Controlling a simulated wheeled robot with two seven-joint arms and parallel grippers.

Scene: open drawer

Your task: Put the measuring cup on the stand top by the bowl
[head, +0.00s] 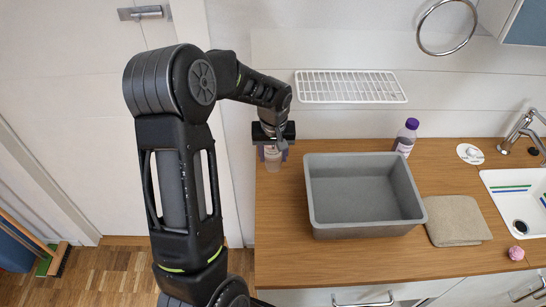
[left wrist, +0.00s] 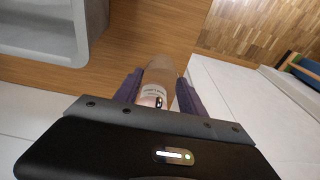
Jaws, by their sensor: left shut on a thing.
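My left gripper (head: 272,148) is at the back left of the wooden counter, left of the grey tub. It is shut on a small translucent container (head: 272,162) with a white label. In the left wrist view this container (left wrist: 160,76) sits between the two fingers (left wrist: 158,92), and its near end is hidden by the gripper body. I cannot tell whether it touches the counter. I cannot make out a measuring cup, a bowl or a stand for sure. My right gripper is not in view.
The grey tub (head: 314,215) stands on the counter (head: 280,255). A purple-capped bottle (head: 405,138), a folded cloth (head: 457,221), a pink item (head: 516,253) and a sink (head: 510,185) are to its right. A white wire rack (head: 350,87) is on the wall. The front-left counter is clear.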

